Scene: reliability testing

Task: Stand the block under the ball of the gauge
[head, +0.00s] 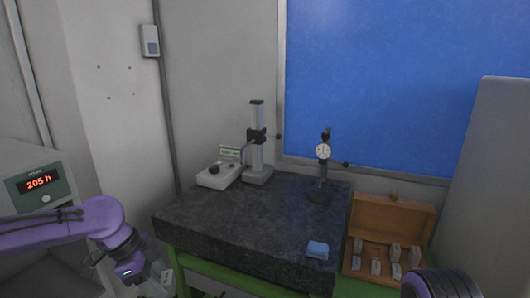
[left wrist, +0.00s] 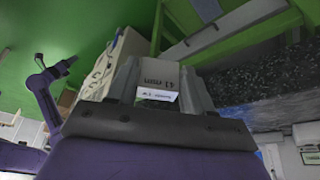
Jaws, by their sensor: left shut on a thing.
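My left gripper (head: 152,282) is low at the left front, off the plate's left side. In the left wrist view its two fingers (left wrist: 160,88) are shut on a pale grey block (left wrist: 160,74) with dark "mm" lettering that appears upside down and a white label. A dial gauge (head: 323,151) on a dark stand is at the back right of the dark granite plate (head: 240,222). A taller column stand (head: 257,140) with a dark clamp is at the back left. The ball is too small to make out on either. My right gripper is out of view.
A white instrument box (head: 219,176) sits beside the column stand. A blue item (head: 317,250) lies near the plate's front right. An open wooden case (head: 392,210) with several blocks is right of the plate. The plate's middle is clear. A lit display (head: 39,182) is at left.

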